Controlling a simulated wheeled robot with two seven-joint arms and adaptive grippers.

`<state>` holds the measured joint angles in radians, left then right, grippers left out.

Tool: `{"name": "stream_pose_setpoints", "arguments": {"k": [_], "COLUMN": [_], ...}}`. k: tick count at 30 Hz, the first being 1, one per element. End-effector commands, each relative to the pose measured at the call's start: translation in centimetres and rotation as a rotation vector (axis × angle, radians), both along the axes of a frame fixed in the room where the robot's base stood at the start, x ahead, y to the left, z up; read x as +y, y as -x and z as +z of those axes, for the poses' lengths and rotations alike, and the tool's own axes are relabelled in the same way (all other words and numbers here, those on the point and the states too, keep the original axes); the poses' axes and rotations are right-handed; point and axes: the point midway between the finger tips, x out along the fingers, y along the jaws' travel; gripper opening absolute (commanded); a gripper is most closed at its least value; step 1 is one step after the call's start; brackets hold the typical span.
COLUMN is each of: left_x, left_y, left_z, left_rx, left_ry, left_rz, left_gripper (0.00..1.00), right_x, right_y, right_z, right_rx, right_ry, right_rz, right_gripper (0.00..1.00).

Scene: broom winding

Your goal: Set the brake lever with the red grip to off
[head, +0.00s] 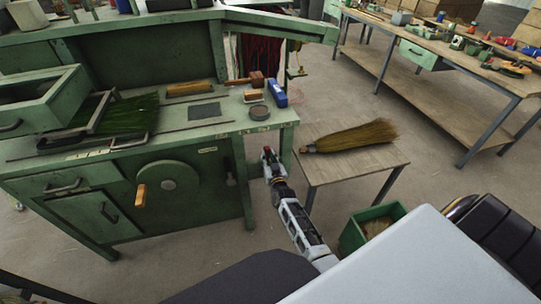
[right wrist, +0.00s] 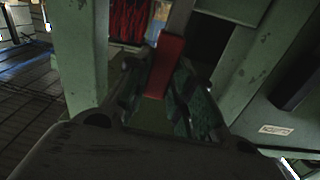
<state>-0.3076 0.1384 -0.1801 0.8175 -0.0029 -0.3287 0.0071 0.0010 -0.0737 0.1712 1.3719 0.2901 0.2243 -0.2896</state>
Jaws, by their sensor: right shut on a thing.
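The brake lever with the red grip (right wrist: 167,65) shows in the right wrist view as a grey bar ending in a red sleeve. In the head view a bit of the red grip (head: 266,150) shows at the gripper's tip, beside the right end of the green bench. My right gripper (head: 270,163) is shut on the red grip; its two dark fingers (right wrist: 158,92) lie on either side of it in the right wrist view. The lever's pivot and its on and off marks cannot be made out. My left gripper is not in view.
The green bench (head: 190,139) carries a wooden mallet, a blue box and green bristles. Its front has a crank wheel (head: 168,184) with a wooden handle. A low table (head: 345,165) holding a broom (head: 352,137) stands right of my gripper, with a green bin (head: 352,236) nearer.

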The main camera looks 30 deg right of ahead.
Motion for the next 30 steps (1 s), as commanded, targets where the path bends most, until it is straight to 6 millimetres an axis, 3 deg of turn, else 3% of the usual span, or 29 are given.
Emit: {"name": "stream_pose_setpoints", "arguments": {"k": [10, 23, 24, 28, 30], "left_x": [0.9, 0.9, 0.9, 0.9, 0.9], "left_y": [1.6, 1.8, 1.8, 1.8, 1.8], "left_z": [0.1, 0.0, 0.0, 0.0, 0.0], "left_rx": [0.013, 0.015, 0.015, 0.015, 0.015], "left_ry": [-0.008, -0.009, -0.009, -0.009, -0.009], "left_rz": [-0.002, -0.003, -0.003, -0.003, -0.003], "left_gripper": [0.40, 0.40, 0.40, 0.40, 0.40], "right_x": [0.6, 0.7, 0.7, 0.7, 0.7], "right_y": [-0.1, -0.2, -0.2, -0.2, -0.2], "right_z": [0.0, 0.0, 0.0, 0.0, 0.0], "right_rx": [0.018, 0.021, 0.021, 0.021, 0.020], "right_ry": [0.073, 0.085, 0.085, 0.083, 0.083], "right_rz": [0.000, 0.002, 0.002, 0.001, 0.001], "right_gripper": [0.00, 0.00, 0.28, 0.45, 0.45]}}
